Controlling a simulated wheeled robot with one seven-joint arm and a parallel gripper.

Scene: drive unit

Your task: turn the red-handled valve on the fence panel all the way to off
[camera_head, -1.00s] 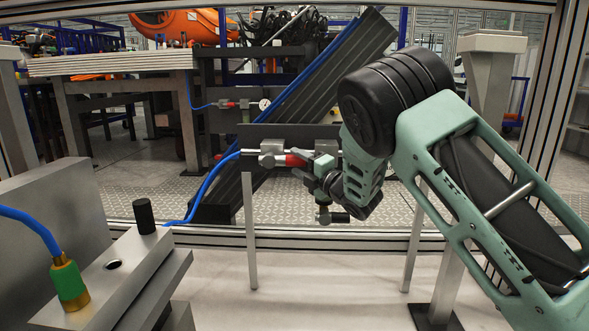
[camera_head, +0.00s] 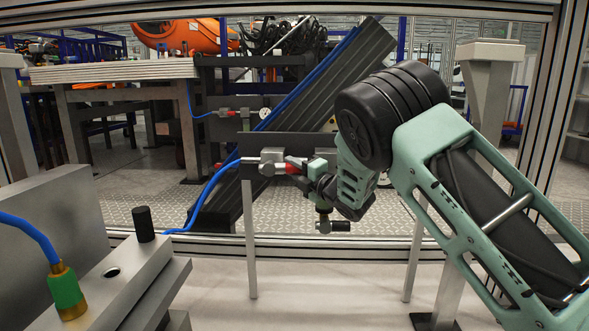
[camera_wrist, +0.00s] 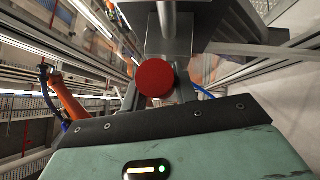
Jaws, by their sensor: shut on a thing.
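The valve (camera_head: 271,161) sits on a dark panel on the fence in the head view, with a blue hose joining its left side. Its red handle (camera_head: 292,165) shows as a short red piece pointing right from the metal body. My gripper (camera_head: 308,174) is shut on the red handle from the right, and the wrist hides part of the grip. In the wrist view the round red end of the handle (camera_wrist: 155,78) faces the camera, just beyond the dark edge of my gripper. I cannot read the exact handle angle.
A fixture block (camera_head: 110,275) with a black peg and a green-collared hose stands at the front left. A second red-handled valve with a gauge (camera_head: 265,114) is farther back. Two thin posts (camera_head: 251,240) stand below the panel. A frame rail runs behind them.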

